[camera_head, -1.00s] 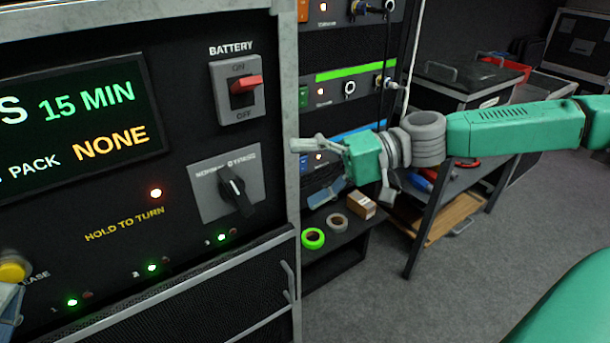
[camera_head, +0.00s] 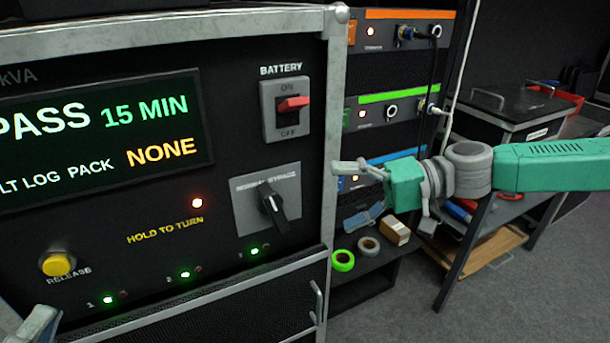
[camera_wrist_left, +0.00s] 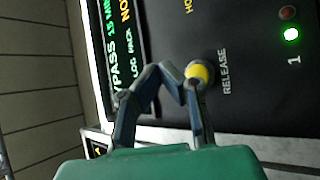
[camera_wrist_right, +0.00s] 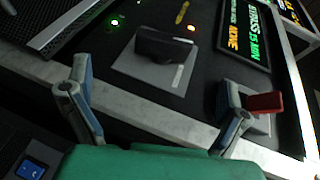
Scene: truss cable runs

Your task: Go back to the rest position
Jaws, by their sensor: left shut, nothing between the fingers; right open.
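My left gripper (camera_head: 35,325) shows only in part at the lower left of the head view. In the left wrist view its fingers (camera_wrist_left: 182,78) are together and empty, close to the yellow release button (camera_wrist_left: 200,72). I cannot tell whether they touch it. My right gripper (camera_head: 350,190) is in front of the right edge of the power cabinet (camera_head: 333,110). In the right wrist view its fingers (camera_wrist_right: 150,95) are spread wide with nothing held, with the cabinet's edge behind them. The red battery switch (camera_wrist_right: 264,103) appears just beyond one finger there.
The cabinet face has a bypass display (camera_head: 100,135) and a black rotary knob (camera_head: 272,207). Tape rolls (camera_head: 343,260) and a small box (camera_head: 396,231) sit on a low shelf behind my right gripper. A dark table with a case (camera_head: 515,110) stands at right. Floor shows at lower right.

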